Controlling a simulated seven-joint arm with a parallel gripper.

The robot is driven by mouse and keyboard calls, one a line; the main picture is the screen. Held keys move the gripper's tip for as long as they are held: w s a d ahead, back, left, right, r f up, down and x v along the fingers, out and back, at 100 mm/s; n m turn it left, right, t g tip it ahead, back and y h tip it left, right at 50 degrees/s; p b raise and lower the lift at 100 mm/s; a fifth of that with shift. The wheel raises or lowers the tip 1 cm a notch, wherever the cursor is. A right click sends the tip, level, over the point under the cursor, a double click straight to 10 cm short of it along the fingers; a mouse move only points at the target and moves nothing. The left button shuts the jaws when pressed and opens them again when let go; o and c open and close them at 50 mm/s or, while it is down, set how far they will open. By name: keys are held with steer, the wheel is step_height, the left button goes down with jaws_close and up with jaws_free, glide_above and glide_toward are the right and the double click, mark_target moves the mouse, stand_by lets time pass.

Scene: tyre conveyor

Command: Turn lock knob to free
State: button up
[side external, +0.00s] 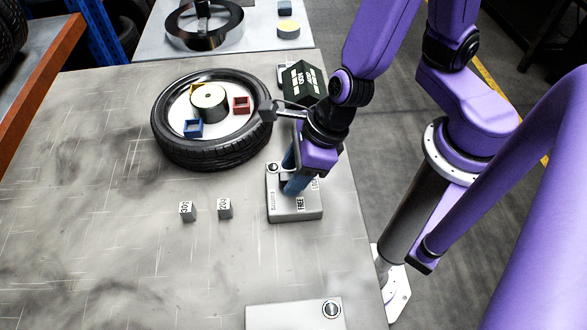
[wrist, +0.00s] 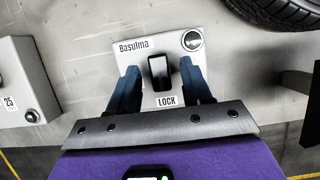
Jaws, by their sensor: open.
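The lock box (side external: 282,214) is a light grey box near the right edge of the table, with FREE and LOCK labels on top. In the wrist view the box (wrist: 133,57) shows the LOCK label below a black lock knob (wrist: 160,72). The knob's long side runs up and down there, in line with LOCK. The FREE label is out of sight in that view. My gripper (side external: 291,184) is open over the box, pointing down. Its blue fingers (wrist: 158,78) stand on either side of the knob with visible gaps. In the side view the fingers largely hide the knob.
A tyre (side external: 212,157) lies behind the box, holding coloured blocks and a central hub. Two small numbered cubes (side external: 187,211) (side external: 225,208) stand left of the box. A dark green box (side external: 303,82) sits behind, and another grey box (side external: 285,315) at the front.

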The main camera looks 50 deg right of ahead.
steer(key=shift+f, duration=0.2)
jaws_close()
stand_by(0.4)
steer(key=m+h, duration=0.1)
steer(key=m, duration=0.2)
steer(key=m+t+h, duration=0.1)
steer(key=m, duration=0.2)
steer(key=shift+s+a+m, duration=0.15)
steer(key=shift+a+m, duration=0.05)
steer(key=shift+m, duration=0.1)
steer(key=m+h, duration=0.1)
steer(key=m, duration=0.2)
steer(key=shift+m+h, duration=0.3)
steer(key=shift+h, duration=0.1)
steer(key=shift+a+f+m+h, duration=0.15)
steer(key=shift+m+h, duration=0.45)
steer(key=shift+m, duration=1.1)
